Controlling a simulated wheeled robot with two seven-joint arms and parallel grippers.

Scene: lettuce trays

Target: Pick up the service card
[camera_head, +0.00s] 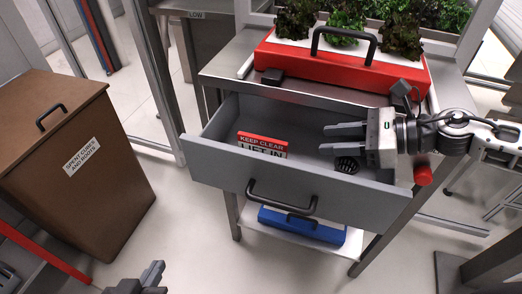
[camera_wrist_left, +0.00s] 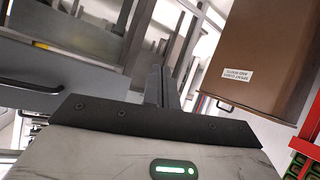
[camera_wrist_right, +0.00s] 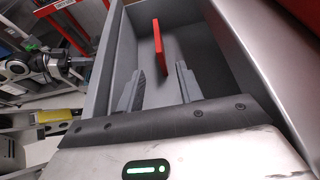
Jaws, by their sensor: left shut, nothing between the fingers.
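The service card (camera_head: 263,145), red on top with "KEEP CLEAR" lettering, is in the open grey drawer (camera_head: 290,187), toward its left side. Its lower part is hidden by the drawer front. In the right wrist view a red edge that looks like the card (camera_wrist_right: 158,45) stands up in the drawer, beyond my fingertips. My right gripper (camera_head: 328,139) is open and empty over the drawer's right part, apart from the card. My left gripper (camera_head: 155,272) is low at the bottom of the head view, away from the drawer; its fingers are together in the left wrist view (camera_wrist_left: 163,85).
A red lettuce tray (camera_head: 340,68) with a black handle stands on the table above. A blue case (camera_head: 300,227) sits on the lower shelf. A brown bin (camera_head: 75,150) stands at left.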

